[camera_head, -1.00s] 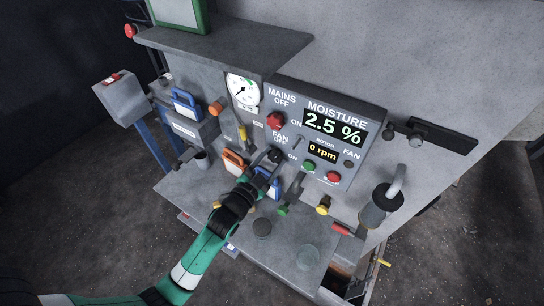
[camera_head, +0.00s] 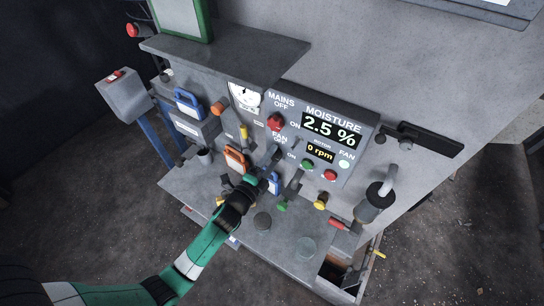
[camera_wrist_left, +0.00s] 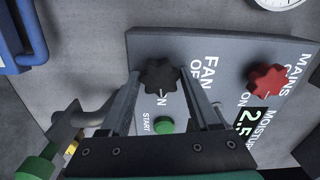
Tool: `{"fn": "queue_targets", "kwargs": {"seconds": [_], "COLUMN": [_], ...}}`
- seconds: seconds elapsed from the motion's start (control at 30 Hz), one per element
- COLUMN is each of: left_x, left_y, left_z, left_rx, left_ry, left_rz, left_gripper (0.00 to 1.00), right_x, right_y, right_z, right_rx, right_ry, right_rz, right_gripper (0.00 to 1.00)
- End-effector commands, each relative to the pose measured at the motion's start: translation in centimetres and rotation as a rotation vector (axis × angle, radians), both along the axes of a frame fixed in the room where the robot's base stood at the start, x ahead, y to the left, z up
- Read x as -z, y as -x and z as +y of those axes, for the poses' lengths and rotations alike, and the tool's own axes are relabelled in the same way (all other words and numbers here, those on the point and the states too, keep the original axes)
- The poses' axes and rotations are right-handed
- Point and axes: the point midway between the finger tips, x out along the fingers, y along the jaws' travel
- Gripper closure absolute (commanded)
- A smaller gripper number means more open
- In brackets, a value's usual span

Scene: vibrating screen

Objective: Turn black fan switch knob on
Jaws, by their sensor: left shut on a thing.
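The black fan switch knob (camera_wrist_left: 158,76) shows in the left wrist view beside the FAN label, with the ON lettering partly hidden. My left gripper (camera_wrist_left: 161,77) has one finger on each side of it and is shut on it. The FAN lamp (camera_head: 344,163) at the panel's right is lit pale. The rotor display (camera_head: 321,153) reads 0 rpm. My right gripper is not in view.
A red mains knob (camera_head: 275,122) sits above the fan switch. Green (camera_head: 307,164) and red (camera_head: 330,175) buttons lie to its right. Orange (camera_head: 235,158) and blue (camera_head: 273,183) handles and several small levers stand close around the gripper.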

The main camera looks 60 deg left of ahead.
Motion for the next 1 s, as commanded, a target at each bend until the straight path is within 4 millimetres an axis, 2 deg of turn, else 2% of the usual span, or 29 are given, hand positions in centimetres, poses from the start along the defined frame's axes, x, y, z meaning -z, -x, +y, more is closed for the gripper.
{"fn": "queue_targets", "kwargs": {"seconds": [0.3, 0.8, 0.83, 0.97, 1.0], "left_x": [-0.04, -0.02, -0.02, -0.02, -0.02], "left_y": [-0.01, -0.01, -0.01, -0.01, -0.01], "left_z": [0.00, 0.01, 0.01, 0.01, 0.01], "left_rx": [0.000, 0.000, 0.000, 0.000, 0.000], "left_ry": [-0.105, -0.124, -0.124, -0.122, -0.122], "left_rz": [0.045, 0.052, 0.052, 0.053, 0.053], "left_gripper": [0.93, 0.93, 0.34, 0.10, 0.08], "right_x": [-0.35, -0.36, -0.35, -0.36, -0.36], "right_y": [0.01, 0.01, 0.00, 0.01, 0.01], "right_z": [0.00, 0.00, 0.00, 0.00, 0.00], "right_rx": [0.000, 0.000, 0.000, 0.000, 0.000], "right_ry": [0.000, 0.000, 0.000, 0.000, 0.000], "right_rz": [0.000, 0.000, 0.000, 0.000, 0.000], "right_gripper": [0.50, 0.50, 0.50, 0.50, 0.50]}}
